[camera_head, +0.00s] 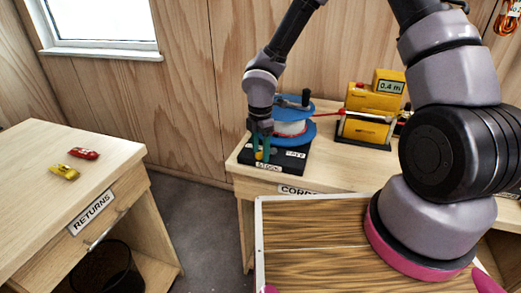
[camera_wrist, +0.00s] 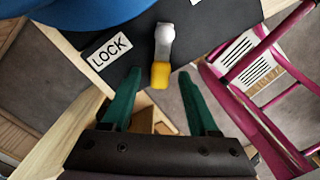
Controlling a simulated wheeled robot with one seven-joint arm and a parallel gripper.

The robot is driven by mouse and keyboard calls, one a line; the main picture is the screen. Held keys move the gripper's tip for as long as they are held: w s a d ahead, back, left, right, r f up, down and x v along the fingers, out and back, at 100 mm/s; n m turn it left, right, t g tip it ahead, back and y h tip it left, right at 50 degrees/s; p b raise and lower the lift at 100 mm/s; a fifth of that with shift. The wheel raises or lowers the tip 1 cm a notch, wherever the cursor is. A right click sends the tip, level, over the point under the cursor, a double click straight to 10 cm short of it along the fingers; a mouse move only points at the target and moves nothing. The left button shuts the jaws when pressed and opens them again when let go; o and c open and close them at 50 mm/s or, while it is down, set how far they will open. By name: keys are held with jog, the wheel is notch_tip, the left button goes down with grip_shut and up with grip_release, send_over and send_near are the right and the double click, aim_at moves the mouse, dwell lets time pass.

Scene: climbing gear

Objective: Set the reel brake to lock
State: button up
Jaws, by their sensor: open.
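The rope reel (camera_head: 292,128), with blue flanges and white winding, stands on a black base (camera_head: 292,162) on the wooden counter. The brake lever (camera_wrist: 164,42) is a short grey arm with a yellow tip (camera_wrist: 160,75); the tip also shows in the head view (camera_head: 259,155). A white LOCK label (camera_wrist: 107,52) lies left of the lever in the wrist view. A FREE label (camera_head: 295,154) is on the base in the head view. My gripper (camera_wrist: 162,75) is open, its green fingers on either side of the yellow tip with gaps visible. It also shows in the head view (camera_head: 262,152).
A yellow unit with a 0.4 m display (camera_head: 390,86) stands right of the reel. A wooden RETURNS table (camera_head: 50,150) at left holds a red and a yellow item. A black bin (camera_head: 105,270) is below it. Wall panels stand close behind the counter.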

aim_at(260, 152)
grip_shut()
jog(key=shift+w+a+m, duration=0.15)
jog(key=shift+w+m, duration=0.15)
jog(key=shift+m, duration=0.5)
grip_release()
notch_tip(260, 152, up, 11)
jog(key=shift+f, duration=0.1)
